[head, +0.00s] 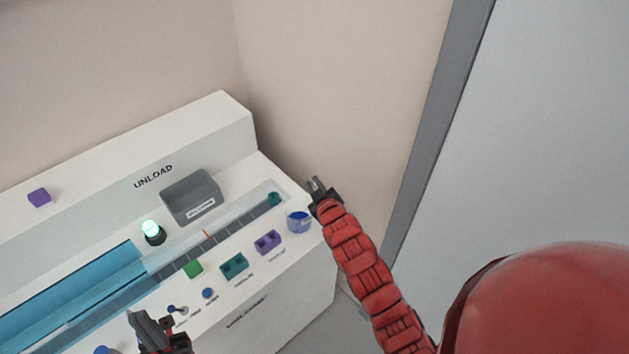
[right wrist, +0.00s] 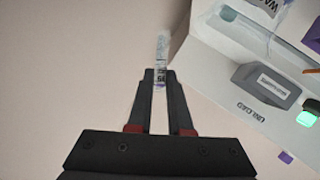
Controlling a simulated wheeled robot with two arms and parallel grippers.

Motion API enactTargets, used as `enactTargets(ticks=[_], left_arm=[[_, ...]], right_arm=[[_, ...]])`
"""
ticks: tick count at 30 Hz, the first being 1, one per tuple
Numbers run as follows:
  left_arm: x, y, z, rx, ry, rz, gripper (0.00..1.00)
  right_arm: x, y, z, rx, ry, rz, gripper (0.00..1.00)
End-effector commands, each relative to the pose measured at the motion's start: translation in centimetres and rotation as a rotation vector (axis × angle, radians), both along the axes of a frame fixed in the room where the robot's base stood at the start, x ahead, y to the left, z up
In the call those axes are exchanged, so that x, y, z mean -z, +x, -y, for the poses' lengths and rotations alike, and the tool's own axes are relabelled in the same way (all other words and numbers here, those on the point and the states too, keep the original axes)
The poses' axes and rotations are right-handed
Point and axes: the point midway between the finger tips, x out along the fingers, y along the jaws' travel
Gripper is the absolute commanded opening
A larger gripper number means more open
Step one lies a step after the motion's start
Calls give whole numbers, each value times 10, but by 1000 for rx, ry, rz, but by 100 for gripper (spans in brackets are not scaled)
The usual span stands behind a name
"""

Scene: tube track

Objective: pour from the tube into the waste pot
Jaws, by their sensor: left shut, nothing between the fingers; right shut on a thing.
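The tube (right wrist: 162,48) is clear with pale markings and is held between the fingertips of my right gripper (right wrist: 160,82), which is shut on it. It sticks out past the fingertips; its contents are too small to make out. In the head view my right gripper (head: 316,188) is above and slightly right of the waste pot (head: 298,222), a white pot with blue inside, at the right end of the bench. In the right wrist view the pot's lettered side (right wrist: 268,6) shows only partly, at the top edge. My left gripper (head: 146,326) is shut and empty over the bench's front.
The white bench (head: 310,262) carries a grey bin (head: 192,196), a lit green lamp (head: 152,232), a teal rack (head: 234,264), a purple rack (head: 268,242) and a green block (head: 193,268). A track runs along it to a teal piece (head: 274,198). A wall stands close behind.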

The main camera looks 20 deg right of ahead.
Motion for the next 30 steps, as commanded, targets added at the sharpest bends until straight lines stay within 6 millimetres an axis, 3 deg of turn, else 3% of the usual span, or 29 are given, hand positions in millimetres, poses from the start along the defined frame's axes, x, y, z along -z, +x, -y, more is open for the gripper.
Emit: enactTargets(ticks=[17, 26, 30], left_arm=[[-10, 0, 0, 0, 0, 0, 0], [-44, 0, 0, 0, 0, 0, 0], [-26, 0, 0, 0, 0, 0, 0]], right_arm=[[-3, 0, 0, 1, 46, -6, 0], [-7, 1, 17, 7, 247, -28, 0], [2, 3, 27, 6, 389, -34, 0]])
